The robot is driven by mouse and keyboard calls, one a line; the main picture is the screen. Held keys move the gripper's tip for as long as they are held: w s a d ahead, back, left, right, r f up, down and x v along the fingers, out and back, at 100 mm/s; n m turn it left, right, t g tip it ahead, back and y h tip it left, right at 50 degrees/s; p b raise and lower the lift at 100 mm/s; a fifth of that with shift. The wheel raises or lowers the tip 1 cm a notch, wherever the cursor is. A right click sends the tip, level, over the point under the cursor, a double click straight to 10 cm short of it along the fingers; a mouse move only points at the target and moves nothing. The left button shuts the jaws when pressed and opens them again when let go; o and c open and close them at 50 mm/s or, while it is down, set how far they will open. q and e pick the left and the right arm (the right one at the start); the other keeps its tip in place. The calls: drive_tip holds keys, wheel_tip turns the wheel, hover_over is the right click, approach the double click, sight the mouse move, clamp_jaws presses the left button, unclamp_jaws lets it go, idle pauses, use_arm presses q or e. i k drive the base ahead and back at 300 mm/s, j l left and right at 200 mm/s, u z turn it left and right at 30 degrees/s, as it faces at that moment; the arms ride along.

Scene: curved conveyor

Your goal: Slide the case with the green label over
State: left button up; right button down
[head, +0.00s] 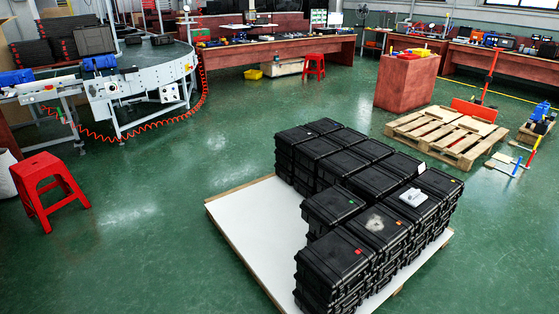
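A black case with a small green label (333,205) is in the head view, in the top layer at the left side of the stack of black cases. It sticks out to the left of the row behind it. A black case with a red label (333,258) lies in front of it, and a case with a pale worn patch (377,228) is to its right. The cases stand on a pallet with a white top (238,222). Neither of my grippers is in view.
The white pallet top is bare left of the stack. A curved conveyor (150,70) and a red stool (48,190) stand at the left. A wooden pallet (445,135) and a red-brown box (405,82) are at the back right. Green floor between is clear.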

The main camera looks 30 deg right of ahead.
sight(328, 208)
drive_tip(key=z, duration=1.35)
drive_tip(key=i+j+z, duration=0.15)
drive_tip(key=j, duration=0.15)
